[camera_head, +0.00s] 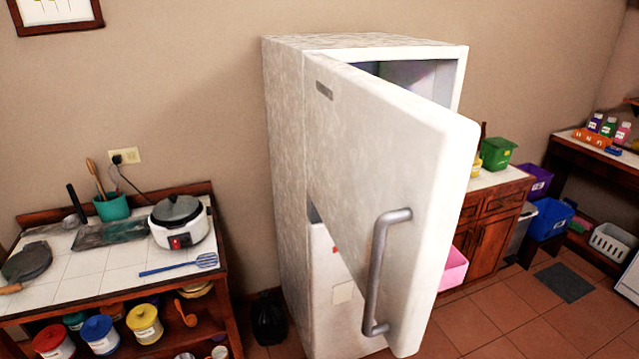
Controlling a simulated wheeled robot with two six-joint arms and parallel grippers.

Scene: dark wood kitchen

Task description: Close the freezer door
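A tall white fridge-freezer (285,150) stands against the wall in the middle of the head view. Its upper door (400,150) is open and swings out toward me, hinged at the left side. A grey curved handle (377,275) is on the door's outer face, near its free edge. Part of the dark interior (420,75) shows above the door. A lower white front (335,285) is partly hidden behind the open door. Neither of my grippers is in view.
A tiled counter (75,285) with a white cooker (180,222) and a blue spatula (180,265) stands at the left. A black bag (269,318) lies beside the fridge. A wooden cabinet (490,235) is at the right. The tiled floor (500,325) at front right is clear.

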